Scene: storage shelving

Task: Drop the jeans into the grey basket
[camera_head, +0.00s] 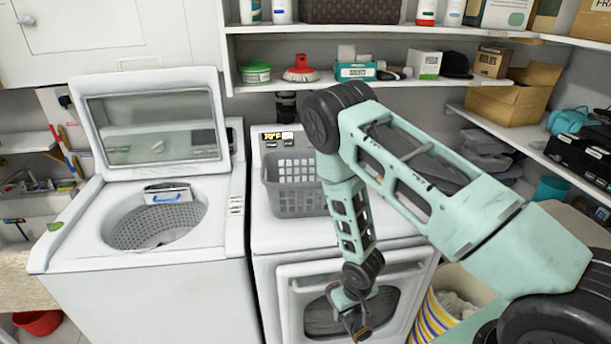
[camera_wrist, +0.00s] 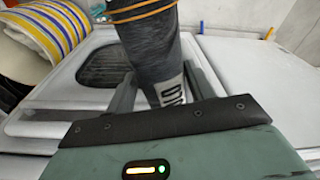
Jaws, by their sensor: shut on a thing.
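A dark grey-blue piece of cloth with orange bands or stitching and a white marking, apparently the jeans (camera_wrist: 148,45), stands between the fingers of my gripper (camera_wrist: 160,88) in the wrist view. The gripper is shut on it. In the head view my gripper (camera_head: 355,322) hangs low in front of the dryer door, and the jeans are too small and dark there to make out clearly. The grey basket (camera_head: 295,208), with slotted sides, stands on top of the dryer, up and left of my gripper. My arm hides its right side.
The white dryer (camera_head: 272,238) stands right of an open top-loading washer (camera_head: 150,290) with its lid raised. A striped yellow, blue and white hamper (camera_head: 432,318) stands right of the dryer, also visible in the wrist view (camera_wrist: 55,28). Loaded shelves (camera_head: 290,84) run above.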

